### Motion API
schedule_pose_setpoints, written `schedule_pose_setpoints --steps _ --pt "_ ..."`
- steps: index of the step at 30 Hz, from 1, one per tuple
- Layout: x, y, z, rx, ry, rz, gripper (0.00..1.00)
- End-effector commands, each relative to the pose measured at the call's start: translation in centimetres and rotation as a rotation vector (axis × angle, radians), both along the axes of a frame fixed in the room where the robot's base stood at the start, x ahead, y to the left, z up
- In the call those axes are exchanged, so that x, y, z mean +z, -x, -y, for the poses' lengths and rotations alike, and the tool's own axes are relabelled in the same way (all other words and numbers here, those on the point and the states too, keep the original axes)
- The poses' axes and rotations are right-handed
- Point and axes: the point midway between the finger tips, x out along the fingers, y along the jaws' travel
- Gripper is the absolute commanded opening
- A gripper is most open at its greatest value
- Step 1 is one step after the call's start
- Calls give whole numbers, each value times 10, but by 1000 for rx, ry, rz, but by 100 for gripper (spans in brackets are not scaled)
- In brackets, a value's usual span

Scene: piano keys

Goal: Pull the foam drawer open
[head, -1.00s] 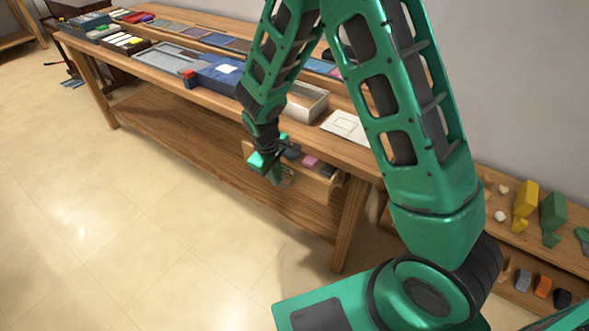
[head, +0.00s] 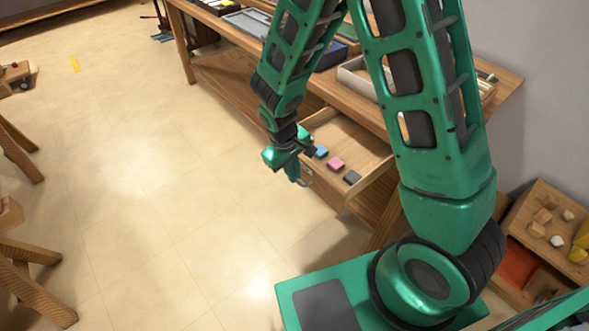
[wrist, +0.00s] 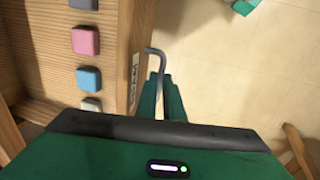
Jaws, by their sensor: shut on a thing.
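The foam drawer (head: 345,134) is a wooden drawer under the workbench, standing pulled well out. Its front edge also shows in the wrist view (wrist: 128,50). Small foam blocks lie in a row inside, among them a pink one (head: 336,164), a blue one (head: 320,151) and a dark grey one (head: 352,177). My gripper (head: 297,175) is at the outer face of the drawer front. In the wrist view its green fingers (wrist: 165,98) are closed around the grey metal handle (wrist: 152,50). A white label (wrist: 134,78) sits on the front beside the handle.
The wooden workbench (head: 508,82) runs behind the drawer with trays on top. A low wooden shelf with blocks (head: 545,200) stands at the right. Wooden legs of other furniture (head: 30,262) show at the left. The floor (head: 150,200) before the drawer is clear.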

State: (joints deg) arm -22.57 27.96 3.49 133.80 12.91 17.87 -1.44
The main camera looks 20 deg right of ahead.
Motion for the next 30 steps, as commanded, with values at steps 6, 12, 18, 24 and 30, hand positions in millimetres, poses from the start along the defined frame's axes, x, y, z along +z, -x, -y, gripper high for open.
schedule_pose_setpoints --steps 6,12,18,24,30 --pt "1 -5 -3 2 -7 13 0" --pt "2 -5 -3 2 -7 13 26" --pt "1 -3 -1 1 -4 8 26" --pt "7 -2 -2 0 -3 7 26" --pt "34 -2 -6 0 -4 10 26"
